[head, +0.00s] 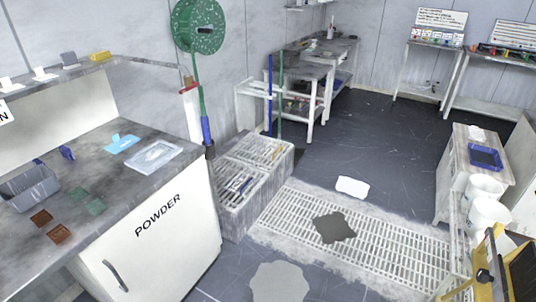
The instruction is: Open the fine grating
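A long pale slatted grating (395,262) is set in the floor, running from the middle toward the lower right. A dark grey patch (334,228) lies on it. A low grey box (233,222) stands beside the white cabinet. Its top has two slatted grates: a far one (262,148) and a near one (228,181) with thin blue and dark items on it. All appear closed and flat. I cannot tell which of these is the fine grating. Neither of my grippers shows in the head view.
A white POWDER cabinet (165,250) with a cluttered grey top fills the left. White buckets (489,214) and a yellow-framed black object (490,268) stand at the right. A white patch (352,187) and a grey patch (279,282) lie on the floor.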

